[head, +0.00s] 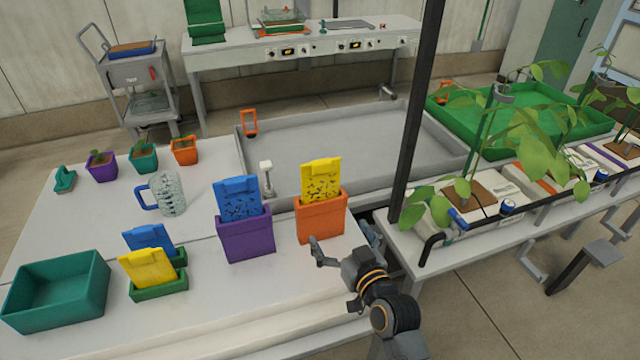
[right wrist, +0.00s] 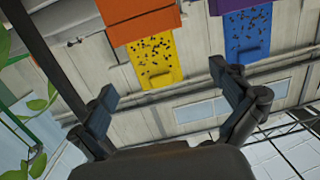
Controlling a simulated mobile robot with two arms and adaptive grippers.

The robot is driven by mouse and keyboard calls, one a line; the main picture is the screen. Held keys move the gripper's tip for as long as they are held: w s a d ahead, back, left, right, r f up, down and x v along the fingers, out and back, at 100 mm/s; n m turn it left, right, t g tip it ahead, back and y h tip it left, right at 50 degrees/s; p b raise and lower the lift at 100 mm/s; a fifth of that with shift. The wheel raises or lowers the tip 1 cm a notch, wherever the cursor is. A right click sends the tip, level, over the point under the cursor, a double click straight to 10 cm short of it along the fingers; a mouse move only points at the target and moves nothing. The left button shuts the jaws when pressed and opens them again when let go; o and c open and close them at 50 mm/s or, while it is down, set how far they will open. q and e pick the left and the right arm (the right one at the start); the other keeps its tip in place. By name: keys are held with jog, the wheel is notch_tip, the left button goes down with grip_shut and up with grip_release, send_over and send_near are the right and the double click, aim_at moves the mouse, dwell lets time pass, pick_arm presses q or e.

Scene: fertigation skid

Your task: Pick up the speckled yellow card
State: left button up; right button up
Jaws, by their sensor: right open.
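The speckled yellow card (head: 321,179) stands upright in the orange holder (head: 320,219) near the table's right end. Its upper part with dark speckles shows; its lower part is hidden in the holder. My right gripper (head: 344,242) is open and empty, in front of the orange holder and to its lower right in the head view. In the right wrist view the picture is upside down, and the speckled yellow card (right wrist: 157,60) hangs from the orange holder (right wrist: 142,20) between the open fingers (right wrist: 162,80), apparently beyond them. My left gripper is not in view.
A purple holder (head: 246,238) with a speckled blue card (head: 237,197) stands just left. A plain yellow card (head: 149,268) and a blue card (head: 148,238) stand in green holders. A dark post (head: 415,120) and plants (head: 540,150) are at the right.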

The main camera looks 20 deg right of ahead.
aim_at(321, 183)
jog(key=shift+m+t+h, duration=0.4)
jog(key=shift+t, duration=0.3)
jog(key=w, duration=0.3)
jog(key=w+r, duration=0.1)
jog(key=w, duration=0.2)
jog(key=w+d+r+p, duration=0.1)
jog(key=w, duration=0.3)
jog(key=shift+r, duration=0.2)
jog(key=shift+w, duration=0.6)
jog(key=shift+w+a+f+p, duration=0.1)
jog(key=shift+w+p, duration=0.2)
jog(key=shift+w, duration=0.85)
jog(key=shift+w+a+f+p, duration=0.1)
jog(key=shift+w+p, duration=0.15)
jog(key=shift+w, duration=0.85)
jog(key=shift+c, duration=0.4)
jog(key=c, duration=0.7)
